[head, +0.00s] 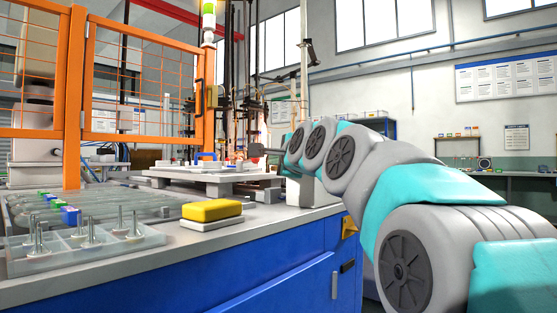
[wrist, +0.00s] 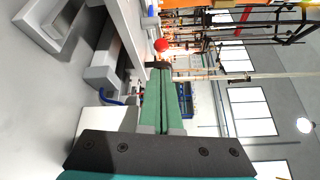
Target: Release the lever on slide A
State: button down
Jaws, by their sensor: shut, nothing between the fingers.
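My gripper (wrist: 159,70) points away from the wrist camera with its long green fingers together and nothing between them. A round red knob (wrist: 161,44), which looks like a lever's end, shows just beyond the fingertips; I cannot tell whether they touch. The lever's stem is not clear. A pale grey slide fixture (wrist: 118,40) runs beside the fingers, and the wrist picture is turned sideways. In the head view, my arm reaches from the right to the slide fixture (head: 205,178) on the bench; the gripper is small there. No label shows which slide is A.
A yellow block (head: 211,210) sits on the bench's front edge. A clear tray with upright metal pins (head: 87,235) stands at the left. An orange mesh fence (head: 75,95) rises behind. Torch-like equipment with a glow (head: 238,130) stands beyond the slide.

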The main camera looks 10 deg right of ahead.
jog(key=w, duration=0.6)
jog(key=shift+a+f, duration=0.25)
jog(key=shift+a, duration=0.1)
jog(key=shift+s+a+r+h+p, duration=0.1)
jog(key=shift+s+r+h+p, duration=0.1)
jog(key=shift+h+p, duration=0.15)
